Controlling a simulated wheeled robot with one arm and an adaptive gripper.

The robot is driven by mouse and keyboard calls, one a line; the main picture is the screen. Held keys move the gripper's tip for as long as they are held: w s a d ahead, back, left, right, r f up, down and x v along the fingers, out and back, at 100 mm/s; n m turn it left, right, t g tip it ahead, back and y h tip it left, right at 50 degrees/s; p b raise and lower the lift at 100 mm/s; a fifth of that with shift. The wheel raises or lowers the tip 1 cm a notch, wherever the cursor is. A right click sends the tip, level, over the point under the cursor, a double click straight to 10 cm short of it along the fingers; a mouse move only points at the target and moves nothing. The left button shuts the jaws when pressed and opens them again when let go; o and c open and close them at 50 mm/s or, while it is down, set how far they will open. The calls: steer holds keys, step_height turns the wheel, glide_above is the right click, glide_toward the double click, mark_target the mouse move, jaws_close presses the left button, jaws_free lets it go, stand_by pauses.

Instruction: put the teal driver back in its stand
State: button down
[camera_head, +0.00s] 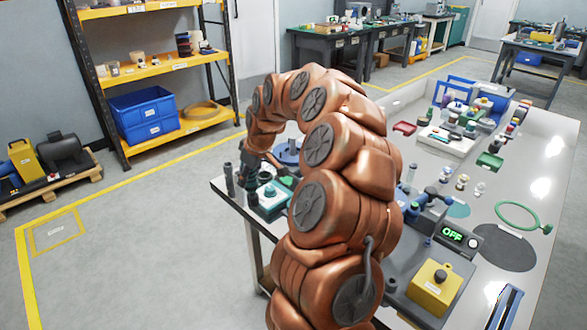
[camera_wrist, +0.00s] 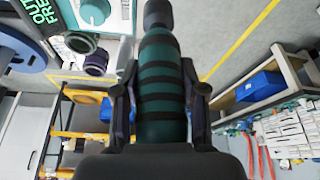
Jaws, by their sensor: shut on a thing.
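The teal driver (camera_wrist: 160,85), with black bands and a dark grey end, lies lengthwise between the two fingers of my gripper (camera_wrist: 160,98) in the wrist view. The fingers press on it from both sides, so my gripper is shut on it. In the head view my gripper (camera_head: 250,172) is small and dark over the table's left corner, and the driver cannot be made out clearly there. A dark upright post (camera_head: 228,180) stands just left of my gripper at that corner. I cannot tell which piece is the driver's stand.
A teal box (camera_head: 268,196) sits just right of my gripper, with a blue disc (camera_head: 288,153) behind it. My arm hides the middle of the bench. A yellow box (camera_head: 434,288) and a green ring (camera_head: 519,216) lie to the right. Open floor lies left of the table.

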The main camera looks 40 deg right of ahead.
steer(key=s+d+r, duration=0.1)
steer(key=s+d, duration=0.6)
steer(key=d, duration=0.4)
steer(key=shift+n+y, duration=0.3)
steer(key=shift+s+d+f, duration=0.1)
steer(key=shift+d+f, duration=0.05)
steer(key=shift+f, duration=1.9)
steer(key=shift+b, duration=0.6)
steer(key=shift+s+f+b, duration=0.1)
steer(key=shift+f+b, duration=1.3)
steer(key=shift+b, duration=0.15)
stand_by(0.9)
steer(key=c, duration=0.6)
jaws_free()
steer(key=shift+o, duration=0.2)
step_height(320, 180, up, 9)
steer(key=p, duration=0.2)
